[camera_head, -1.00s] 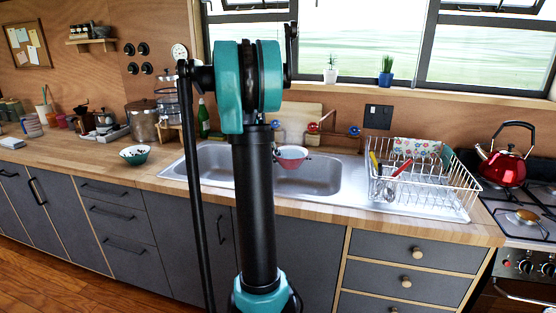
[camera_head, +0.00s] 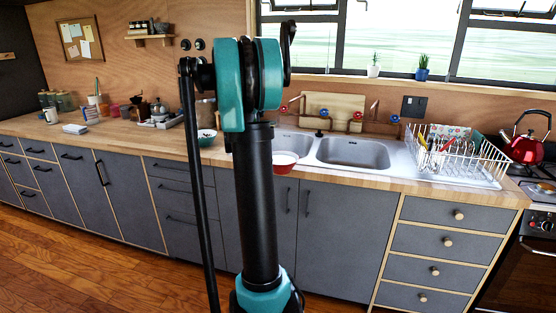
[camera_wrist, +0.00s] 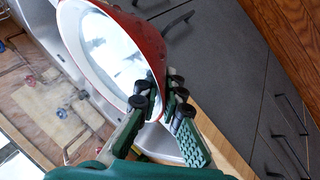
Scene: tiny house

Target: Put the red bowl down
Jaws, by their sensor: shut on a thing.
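The red bowl (camera_head: 284,162) with a white inside shows just right of my arm in the head view, at the front edge of the counter by the sink. It fills the upper middle of the wrist view (camera_wrist: 157,50). My gripper (camera_wrist: 158,97) is shut on the bowl's rim in the wrist view. The bowl looks held up in front of the counter edge; its exact height cannot be told. In the head view my arm hides the gripper.
The wooden counter (camera_head: 120,133) has a clear stretch left of a small patterned bowl (camera_head: 206,137). The double sink (camera_head: 352,152) lies behind and right of the red bowl. A wire dish rack (camera_head: 460,160) and a red kettle (camera_head: 524,147) stand further right.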

